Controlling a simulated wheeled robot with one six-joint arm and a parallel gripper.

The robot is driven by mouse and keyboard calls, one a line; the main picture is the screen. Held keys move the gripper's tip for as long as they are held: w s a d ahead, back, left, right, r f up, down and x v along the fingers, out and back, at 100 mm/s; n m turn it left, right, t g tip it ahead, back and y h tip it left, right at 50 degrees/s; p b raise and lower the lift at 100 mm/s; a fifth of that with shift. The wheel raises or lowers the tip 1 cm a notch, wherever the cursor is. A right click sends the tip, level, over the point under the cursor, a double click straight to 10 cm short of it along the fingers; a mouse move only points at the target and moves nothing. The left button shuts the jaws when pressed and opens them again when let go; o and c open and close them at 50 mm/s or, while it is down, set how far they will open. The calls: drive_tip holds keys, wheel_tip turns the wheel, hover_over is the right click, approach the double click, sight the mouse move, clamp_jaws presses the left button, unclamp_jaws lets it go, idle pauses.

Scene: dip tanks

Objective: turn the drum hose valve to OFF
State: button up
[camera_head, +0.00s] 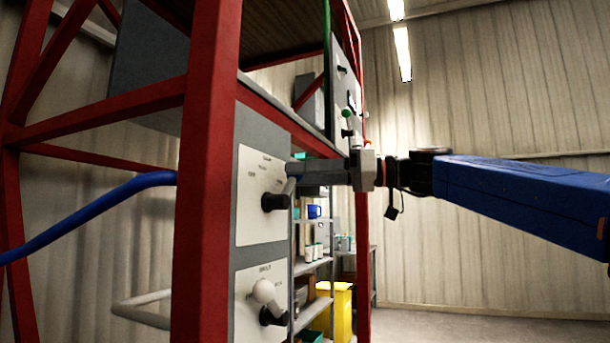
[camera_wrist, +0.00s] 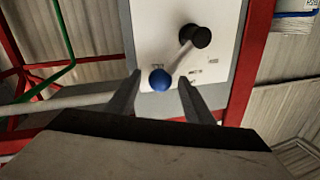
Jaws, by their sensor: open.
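A white valve plate (camera_head: 262,165) is on a grey panel in the head view, with a black hub (camera_head: 274,201) and a lever. Its lettering is too small to read, so I cannot confirm which valve it is. In the wrist view the lever (camera_wrist: 184,60) runs from the black hub (camera_wrist: 195,37) down-left to a blue ball knob (camera_wrist: 159,79). My gripper (camera_wrist: 160,75) is open, with one finger on each side of the blue knob, not visibly closed on it. In the head view my gripper (camera_head: 292,170) is at the plate's right edge and hides the knob.
A lower plate (camera_head: 250,290) carries a white-knobbed valve (camera_head: 263,291). A red post (camera_head: 207,170) stands left of the panel, and a blue hose (camera_head: 90,212) passes behind it. Another panel with a green knob (camera_head: 347,113) is farther back. Shelves and a yellow bin (camera_head: 341,305) stand behind.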

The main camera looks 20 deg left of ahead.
drive_tip(key=shift+c, duration=0.5)
clamp_jaws()
